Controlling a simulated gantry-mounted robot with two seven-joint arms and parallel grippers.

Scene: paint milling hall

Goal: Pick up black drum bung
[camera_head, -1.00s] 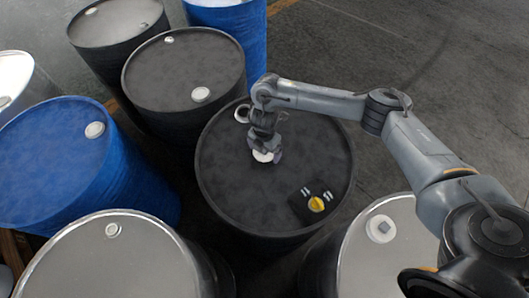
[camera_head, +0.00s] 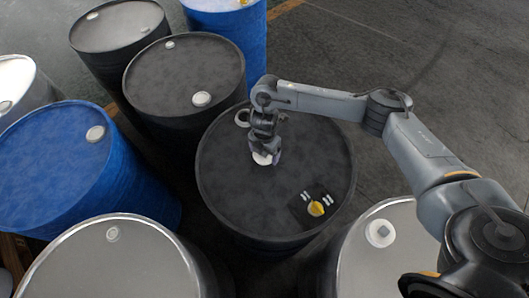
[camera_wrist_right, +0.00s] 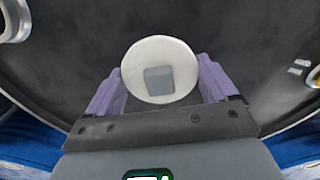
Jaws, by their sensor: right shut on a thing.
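The drum bung (camera_head: 262,158) is a white round disc with a grey square recess at its centre, on the black drum (camera_head: 225,175) in the middle. It also shows face-on in the right wrist view (camera_wrist_right: 160,54). My right gripper (camera_head: 264,152) points down over the drum's lid. In the right wrist view its purple fingers (camera_wrist_right: 160,88) are on either side of the bung, shut on it. I cannot tell whether the bung is clear of the lid. My left gripper is not in view.
A yellow-knobbed device (camera_head: 316,208) lies on the same lid, near its right edge. A larger ring fitting (camera_head: 242,117) is at the lid's back rim. Blue (camera_head: 50,160), black and grey-lidded drums stand close around. Open floor (camera_head: 420,60) is at back right.

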